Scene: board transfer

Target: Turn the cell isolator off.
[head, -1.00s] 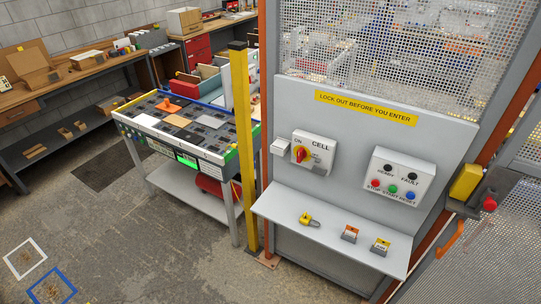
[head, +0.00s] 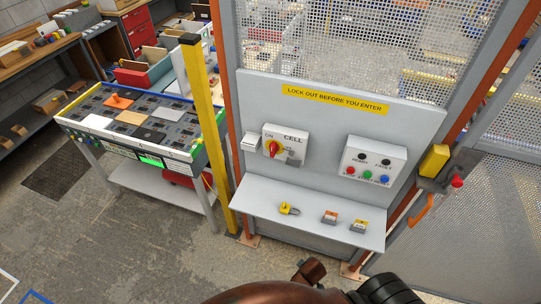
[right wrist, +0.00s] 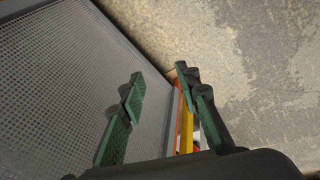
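The cell isolator (head: 291,154) is a light box labelled CELL on the grey panel under a yellow lock-out sign. Its red rotary knob (head: 271,148) sits on a yellow patch below the word ON. The knob's exact pointing direction is too small to tell. My right gripper (right wrist: 163,88) shows in the right wrist view with its two green-padded fingers apart and nothing between them. It is not touching the isolator; mesh fencing and floor lie beyond it. In the head view a copper and black part of my arm enters at the bottom, with no fingers showing. My left gripper is out of view.
A button box (head: 374,161) with lamps and coloured buttons is right of the isolator. A shelf (head: 260,205) below juts out, holding a yellow padlock (head: 289,209) and two tags (head: 330,217). A yellow post (head: 207,130) stands left. A gate latch (head: 440,168) is right.

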